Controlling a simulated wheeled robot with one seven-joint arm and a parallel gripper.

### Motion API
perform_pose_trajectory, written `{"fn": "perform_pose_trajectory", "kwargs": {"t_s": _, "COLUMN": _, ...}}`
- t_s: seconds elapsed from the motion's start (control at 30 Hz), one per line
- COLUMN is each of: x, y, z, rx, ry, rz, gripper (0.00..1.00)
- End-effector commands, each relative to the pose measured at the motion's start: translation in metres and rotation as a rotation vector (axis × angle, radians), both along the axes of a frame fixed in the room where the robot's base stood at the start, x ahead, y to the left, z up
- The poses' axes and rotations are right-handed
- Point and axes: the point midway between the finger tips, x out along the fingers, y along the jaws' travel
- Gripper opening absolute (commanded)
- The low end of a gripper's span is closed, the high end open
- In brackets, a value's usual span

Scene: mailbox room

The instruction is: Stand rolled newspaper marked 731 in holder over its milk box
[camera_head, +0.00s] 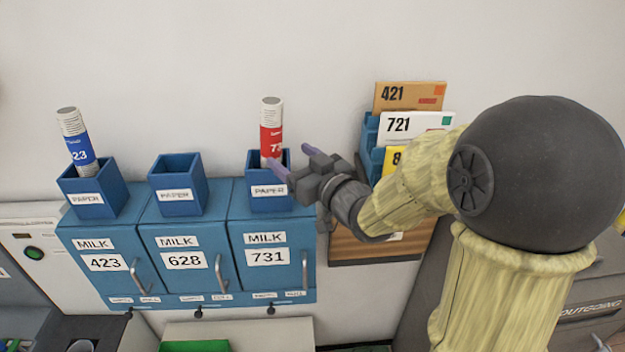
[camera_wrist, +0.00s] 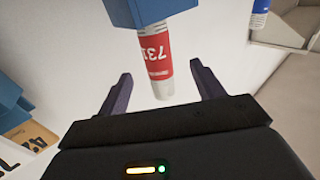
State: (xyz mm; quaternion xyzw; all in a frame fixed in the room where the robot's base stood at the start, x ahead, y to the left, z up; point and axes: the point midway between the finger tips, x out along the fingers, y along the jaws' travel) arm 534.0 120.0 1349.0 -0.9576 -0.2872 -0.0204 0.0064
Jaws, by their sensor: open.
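The rolled newspaper with the red label (camera_head: 271,132) stands upright in the blue paper holder (camera_head: 269,203) over the milk box marked 731 (camera_head: 266,257). In the wrist view its label (camera_wrist: 154,50) reads 731, and the blue holder (camera_wrist: 140,10) is around its other end. My gripper (camera_head: 273,172) is beside the holder and the newspaper, coming from the right. In the wrist view my gripper's fingers (camera_wrist: 160,82) are apart, with the free end of the newspaper between or just beyond them. I cannot tell whether they touch it. The newspaper's lower end is hidden inside the holder.
A blue-labelled newspaper (camera_head: 76,143) leans in the left holder (camera_head: 90,199) over milk box 423 (camera_head: 104,262). The middle holder (camera_head: 178,195) over milk box 628 (camera_head: 184,261) looks empty. A blue rack with numbered envelopes (camera_head: 413,125) is right of my gripper.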

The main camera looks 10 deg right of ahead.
Motion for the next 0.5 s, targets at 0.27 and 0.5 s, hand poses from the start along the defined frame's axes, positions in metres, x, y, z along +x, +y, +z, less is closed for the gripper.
{"fn": "perform_pose_trajectory", "kwargs": {"t_s": 0.27, "x": -0.039, "y": -0.026, "z": -0.003, "rx": -0.001, "ry": -0.002, "rz": -0.001, "gripper": 0.67}}
{"fn": "perform_pose_trajectory", "kwargs": {"t_s": 0.5, "x": -0.047, "y": -0.031, "z": -0.002, "rx": 0.001, "ry": 0.001, "rz": 0.0, "gripper": 0.67}}
